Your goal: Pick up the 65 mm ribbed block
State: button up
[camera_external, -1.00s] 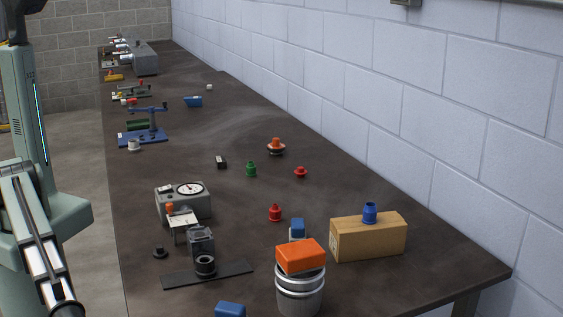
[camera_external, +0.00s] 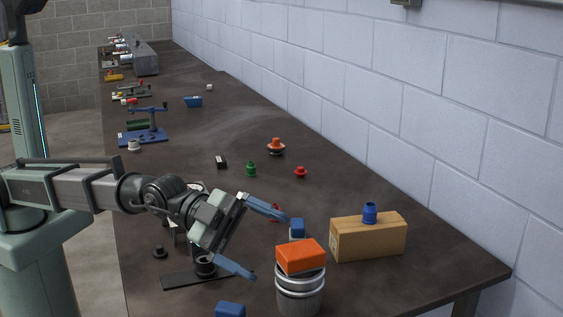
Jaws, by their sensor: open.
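My gripper (camera_external: 268,246) reaches in from the left with its two blue fingers spread wide and nothing between them. Its fingertips point right, towards an orange block (camera_external: 301,257) that lies tilted on top of a ribbed silver can (camera_external: 300,291). The fingertips appear just left of this block and apart from it; the depth gap is hard to judge. A blue block (camera_external: 297,227) sits behind the can, and another blue block (camera_external: 230,309) is cut off by the bottom edge. I cannot tell from the picture which block is the 65 mm one, as no ribs show clearly.
A cardboard box (camera_external: 368,238) with a blue fitting (camera_external: 370,212) on top stands right of the can. A black stand (camera_external: 205,266) on a dark plate lies under my gripper. Red and green fittings stand farther back. The table (camera_external: 420,285) is clear at front right.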

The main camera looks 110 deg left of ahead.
jog(key=w+a+r+y, duration=0.1)
jog(key=a+r+y, duration=0.1)
jog(key=a, duration=0.8)
jog(key=a+r+y, duration=0.1)
jog(key=a+r, duration=0.2)
jog(key=a, duration=0.7)
jog(key=s+a+f+n+g+y, duration=0.1)
jog(key=s+a+f+n+g, duration=0.25)
jog(key=a, duration=0.95)
jog(key=s+a+f+n+g+y, duration=0.2)
jog(key=s+a+f, duration=0.25)
jog(key=a, duration=0.85)
jog(key=s+a+f+n+g+y, duration=0.1)
jog(key=s+a+f+n+g, duration=0.2)
jog(key=a, duration=0.9)
jog(key=n+g+h, duration=0.4)
jog(key=n+g, duration=0.4)
jog(key=n, duration=0.2)
send_over(221, 159)
jog(key=shift+m, duration=0.25)
jog(key=f, duration=1)
jog(key=a+f, duration=0.1)
jog(key=f, duration=0.4)
jog(key=shift+s, duration=0.4)
jog(key=shift+w+d+f, duration=0.15)
jog(key=shift+d+f, duration=0.05)
jog(key=shift+f, duration=1.25)
jog(key=shift+w+d+f, duration=0.1)
jog(key=shift+d+f, duration=0.05)
jog(key=shift+f, duration=1.25)
